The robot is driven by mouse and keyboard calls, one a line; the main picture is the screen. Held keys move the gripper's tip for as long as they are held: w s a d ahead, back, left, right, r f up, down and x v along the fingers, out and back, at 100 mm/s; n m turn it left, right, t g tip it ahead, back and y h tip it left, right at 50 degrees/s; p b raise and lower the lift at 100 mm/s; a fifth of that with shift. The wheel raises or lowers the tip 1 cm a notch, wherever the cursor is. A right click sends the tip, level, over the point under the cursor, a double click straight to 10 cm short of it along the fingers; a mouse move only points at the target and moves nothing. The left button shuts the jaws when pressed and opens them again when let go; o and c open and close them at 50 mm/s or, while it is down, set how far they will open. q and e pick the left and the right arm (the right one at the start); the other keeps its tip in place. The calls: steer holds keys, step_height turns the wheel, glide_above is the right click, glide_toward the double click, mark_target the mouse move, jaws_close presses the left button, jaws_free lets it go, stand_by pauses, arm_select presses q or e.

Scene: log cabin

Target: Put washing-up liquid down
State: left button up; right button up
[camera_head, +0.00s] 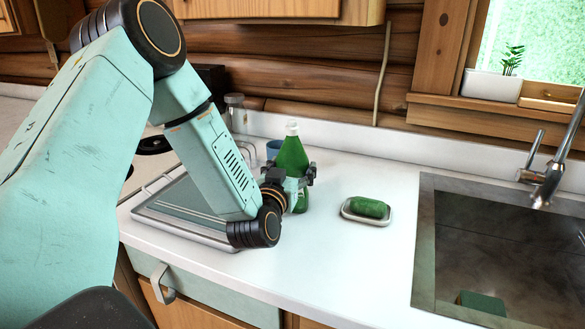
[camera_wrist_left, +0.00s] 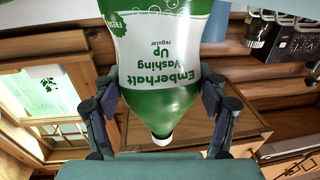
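The washing-up liquid (camera_head: 292,155) is a green bottle with a pale cap, upright over the white counter (camera_head: 340,265). My left gripper (camera_head: 290,182) is around its middle. In the left wrist view the bottle (camera_wrist_left: 160,75) appears upside down, its white label between the two fingers of the left gripper (camera_wrist_left: 160,98). The finger pads press against both sides, so the gripper is shut on it. The bottle's base is at or just above the counter; I cannot tell whether it touches. My right gripper is not in view.
The sink (camera_head: 425,245) and tap (camera_head: 548,180) are farther right. A drying rack (camera_head: 165,215) is at left, a blue cup (camera_head: 273,149) behind. The front counter is clear.

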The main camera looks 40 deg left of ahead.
arm_select(q)
steer(key=shift+o, duration=1.4)
steer(key=shift+s+r, duration=0.15)
steer(key=shift+o, duration=0.5)
steer(key=shift+d, duration=0.15)
steer(key=shift+w, duration=0.2)
